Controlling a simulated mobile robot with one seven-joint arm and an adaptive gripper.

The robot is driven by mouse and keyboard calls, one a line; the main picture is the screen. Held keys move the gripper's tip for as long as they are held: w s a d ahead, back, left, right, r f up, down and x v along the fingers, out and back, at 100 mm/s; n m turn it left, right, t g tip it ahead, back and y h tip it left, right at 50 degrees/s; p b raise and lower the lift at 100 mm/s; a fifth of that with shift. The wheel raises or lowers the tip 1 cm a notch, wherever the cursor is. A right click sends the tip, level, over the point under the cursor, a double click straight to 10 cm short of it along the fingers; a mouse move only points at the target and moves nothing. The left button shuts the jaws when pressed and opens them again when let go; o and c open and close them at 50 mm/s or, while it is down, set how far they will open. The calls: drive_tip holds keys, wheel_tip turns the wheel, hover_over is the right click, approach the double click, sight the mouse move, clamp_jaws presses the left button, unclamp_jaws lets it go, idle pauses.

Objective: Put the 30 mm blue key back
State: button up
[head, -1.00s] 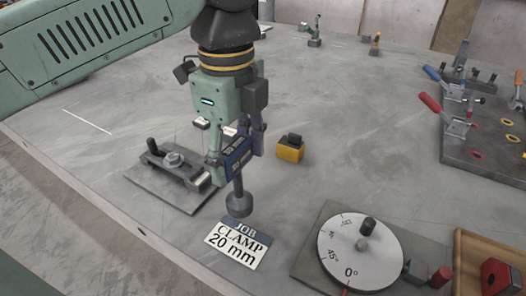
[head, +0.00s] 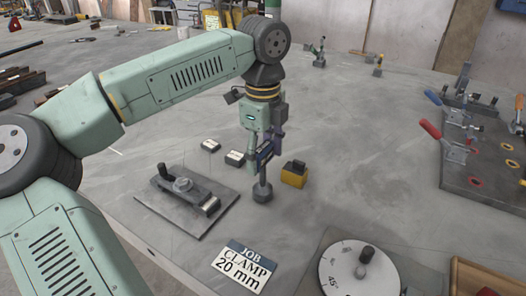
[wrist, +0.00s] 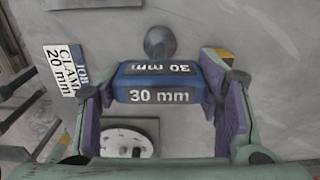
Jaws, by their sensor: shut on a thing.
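My gripper (head: 264,152) is shut on the blue key, between the clamp fixture and the yellow block. In the wrist view the blue key (wrist: 160,88) lies between the purple finger pads, with "30 mm" readable on two faces. Its grey stem and round foot (head: 262,192) point down in the head view; the foot also shows in the wrist view (wrist: 160,42). I cannot tell whether the foot touches the table. Two low dark blocks with pale tops (head: 211,145) (head: 235,158) lie left of and behind the key. The fingers partly hide the key in the head view.
A clamp fixture on a plate (head: 185,208) lies left. A yellow block with a dark top (head: 294,176) stands close right of the key. A "JOB CLAMP 20 mm" card (head: 245,266) and a dial (head: 360,270) are in front. A toggle-clamp plate (head: 480,165) is far right.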

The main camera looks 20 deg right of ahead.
drive_tip(key=shift+f, duration=0.35)
drive_tip(key=shift+f+b, duration=0.15)
drive_tip(key=shift+b, duration=0.15)
drive_tip(key=o, duration=1.7)
